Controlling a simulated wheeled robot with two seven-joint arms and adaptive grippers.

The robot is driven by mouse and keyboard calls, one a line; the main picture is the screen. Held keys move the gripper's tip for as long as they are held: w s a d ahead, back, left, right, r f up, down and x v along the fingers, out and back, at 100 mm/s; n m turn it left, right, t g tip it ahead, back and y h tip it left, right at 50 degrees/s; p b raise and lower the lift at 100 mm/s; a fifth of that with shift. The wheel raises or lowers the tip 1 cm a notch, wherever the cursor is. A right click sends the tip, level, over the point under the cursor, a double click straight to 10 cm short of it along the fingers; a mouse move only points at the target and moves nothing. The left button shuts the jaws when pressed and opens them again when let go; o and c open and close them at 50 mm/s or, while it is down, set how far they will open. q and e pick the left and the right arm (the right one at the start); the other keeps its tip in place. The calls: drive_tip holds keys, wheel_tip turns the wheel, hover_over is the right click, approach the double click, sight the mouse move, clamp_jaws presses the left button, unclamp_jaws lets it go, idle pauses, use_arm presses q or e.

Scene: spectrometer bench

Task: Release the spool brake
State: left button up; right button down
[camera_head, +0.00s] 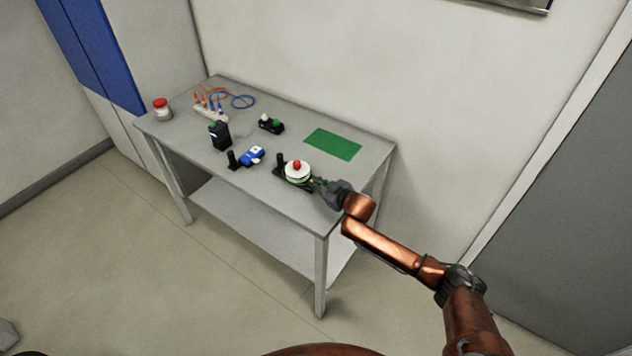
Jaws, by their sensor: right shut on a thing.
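The spool (298,173) is a white disc with a red knob (297,164) on top and green-yellow line around its edge. It sits on a dark base with a black post (280,160) at its left, near the front right of the table. My right gripper (318,185) reaches in from the right and is shut at the spool's right edge, on a small part there with yellow-green showing. The part between its fingers is too small to make out; I cannot tell whether it is a brake lever or the line. My left gripper is not in view.
The grey table (225,185) also holds a green mat (333,144), a blue-and-white device (252,155), a black box (219,135), a small black stand with a green top (271,124), a rack with orange and blue cables (211,112) and a red-lidded jar (161,109). The front left tabletop is clear.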

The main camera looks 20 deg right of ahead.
drive_tip(key=shift+w+d+r+m+g+p, duration=0.25)
drive_tip(key=shift+r+m+p, duration=0.2)
drive_tip(key=shift+p, duration=0.5)
drive_tip(key=shift+d+m+g+y, duration=0.15)
drive_tip(key=shift+m+g+y, duration=0.1)
drive_tip(key=shift+y, duration=0.15)
drive_tip(key=shift+w+d+f+m+g+b, duration=0.2)
drive_tip(key=shift+f+m+g+b, duration=0.1)
drive_tip(key=shift+m, duration=0.1)
drive_tip(key=m+y+b, duration=0.1)
drive_tip(key=b, duration=0.3)
drive_tip(key=d+m+g+y+b, duration=0.1)
drive_tip(key=b, duration=0.4)
drive_tip(key=shift+w+f+g, duration=0.3)
drive_tip(key=shift+w+f, duration=0.05)
drive_tip(key=shift+f, duration=0.05)
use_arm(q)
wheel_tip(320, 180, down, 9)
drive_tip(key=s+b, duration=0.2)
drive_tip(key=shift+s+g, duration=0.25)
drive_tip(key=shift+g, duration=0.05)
use_arm(e)
drive_tip(key=shift+r+m+y, duration=0.2)
drive_tip(key=shift+m+y, duration=0.1)
drive_tip(key=shift+m, duration=0.1)
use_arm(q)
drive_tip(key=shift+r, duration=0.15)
